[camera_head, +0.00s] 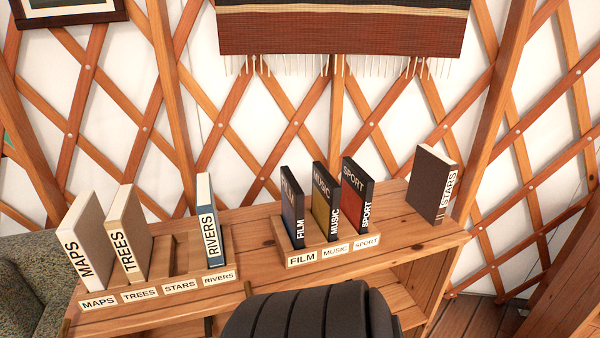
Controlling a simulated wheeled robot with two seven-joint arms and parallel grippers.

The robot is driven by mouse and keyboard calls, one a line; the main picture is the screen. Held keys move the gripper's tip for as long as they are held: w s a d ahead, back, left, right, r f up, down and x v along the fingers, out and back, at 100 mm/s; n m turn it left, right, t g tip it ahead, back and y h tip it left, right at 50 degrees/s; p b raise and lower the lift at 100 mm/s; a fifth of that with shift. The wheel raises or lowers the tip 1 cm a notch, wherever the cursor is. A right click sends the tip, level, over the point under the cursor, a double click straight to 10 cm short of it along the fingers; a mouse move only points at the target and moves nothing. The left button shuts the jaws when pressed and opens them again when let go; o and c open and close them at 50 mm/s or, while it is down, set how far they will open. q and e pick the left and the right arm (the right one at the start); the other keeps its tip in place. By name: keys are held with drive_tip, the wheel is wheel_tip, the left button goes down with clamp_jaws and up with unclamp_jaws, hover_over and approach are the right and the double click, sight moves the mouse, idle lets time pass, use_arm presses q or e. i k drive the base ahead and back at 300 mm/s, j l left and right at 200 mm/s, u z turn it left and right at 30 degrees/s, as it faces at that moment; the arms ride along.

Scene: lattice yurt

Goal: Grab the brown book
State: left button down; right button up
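The brown book (434,184) stands upright at the right end of the wooden shelf top. Its pale spine reads STARS and faces right and toward me. It stands apart from both book racks, with bare wood around it. Neither of my grippers is in view.
A left rack (160,290) holds books MAPS (85,240), TREES (130,235) and RIVERS (209,222), with an empty slot labelled STARS. A middle rack (331,251) holds FILM (293,208), MUSIC (327,202) and SPORT (357,200). Lattice wall stands behind the shelf top (405,228).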

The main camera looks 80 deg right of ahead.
sight(433, 174)
drive_tip(key=z, duration=3.65)
